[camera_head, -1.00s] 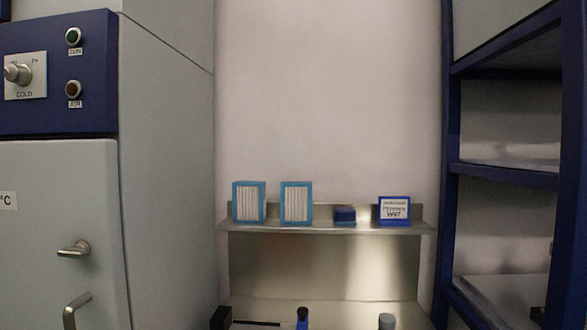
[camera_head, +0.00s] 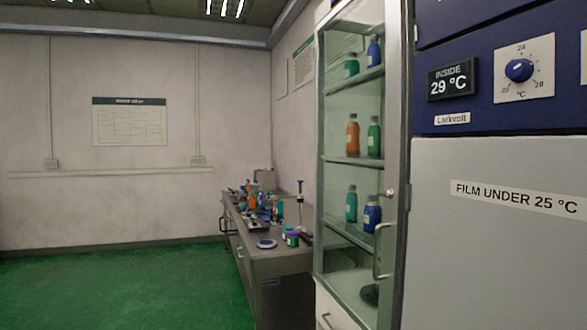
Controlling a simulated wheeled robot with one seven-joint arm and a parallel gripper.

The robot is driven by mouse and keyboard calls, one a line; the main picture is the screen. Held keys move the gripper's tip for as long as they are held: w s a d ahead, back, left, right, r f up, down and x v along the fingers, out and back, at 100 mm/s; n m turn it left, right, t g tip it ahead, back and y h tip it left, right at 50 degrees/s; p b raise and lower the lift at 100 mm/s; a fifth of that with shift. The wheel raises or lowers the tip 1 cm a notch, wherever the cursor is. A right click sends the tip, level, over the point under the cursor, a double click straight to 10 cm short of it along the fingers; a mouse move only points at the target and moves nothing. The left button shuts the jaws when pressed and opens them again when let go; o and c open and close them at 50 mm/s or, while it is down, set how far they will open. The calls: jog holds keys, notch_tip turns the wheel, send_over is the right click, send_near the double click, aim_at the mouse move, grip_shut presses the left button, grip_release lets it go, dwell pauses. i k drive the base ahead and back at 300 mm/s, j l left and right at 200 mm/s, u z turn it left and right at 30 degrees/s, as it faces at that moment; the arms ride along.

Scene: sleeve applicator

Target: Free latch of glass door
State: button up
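The glass door (camera_head: 346,85) belongs to a tall pale-framed cabinet right of the middle, seen at a steep angle. It looks shut. A small round metal knob (camera_head: 389,193), which looks like the latch, sits on the door's right frame. A bar-shaped handle (camera_head: 379,251) is below it. Behind the glass, shelves hold several bottles, among them an orange bottle (camera_head: 352,135) and a blue bottle (camera_head: 372,213). My gripper is not in view.
A grey unit (camera_head: 490,255) with a blue control panel (camera_head: 470,120) and a dial (camera_head: 519,70) stands close on the right. A workbench (camera_head: 265,262) with bottles and small items is left of the cabinet. The green floor (camera_head: 120,285) at left is clear.

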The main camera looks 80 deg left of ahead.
aim_at(389, 193)
jog(key=u, duration=2.25)
